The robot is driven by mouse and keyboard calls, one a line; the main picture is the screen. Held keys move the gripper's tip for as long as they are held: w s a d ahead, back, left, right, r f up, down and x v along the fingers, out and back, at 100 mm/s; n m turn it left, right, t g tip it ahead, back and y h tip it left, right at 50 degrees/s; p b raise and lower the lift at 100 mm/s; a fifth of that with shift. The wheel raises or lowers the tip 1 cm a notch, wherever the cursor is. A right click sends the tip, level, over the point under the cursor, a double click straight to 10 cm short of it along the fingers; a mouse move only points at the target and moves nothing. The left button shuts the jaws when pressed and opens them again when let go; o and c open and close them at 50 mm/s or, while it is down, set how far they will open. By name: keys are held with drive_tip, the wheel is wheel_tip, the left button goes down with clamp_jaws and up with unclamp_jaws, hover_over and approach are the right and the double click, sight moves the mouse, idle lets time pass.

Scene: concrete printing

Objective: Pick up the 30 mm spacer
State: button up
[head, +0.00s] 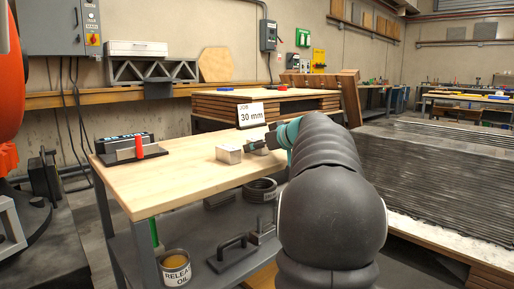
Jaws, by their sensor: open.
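A sign (251,114) reading "JOB 30 mm" stands at the back of the wooden bench top. A black rack (129,150) with a red upright piece (139,147) and small pale labels stands at the bench's left end. My gripper (258,147) is open, just right of the silvery block and apart from it. My arm hides part of the gripper and the bench's right end.
The wooden bench top (175,178) is clear between rack and block. Its lower shelf holds a release oil can (175,267), a black float (233,254) and dark rings (260,189). A ribbed dark printed bed (440,165) lies to the right.

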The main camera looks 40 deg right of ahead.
drive_tip(key=shift+w, duration=0.1)
clamp_jaws()
drive_tip(key=shift+r, duration=0.1)
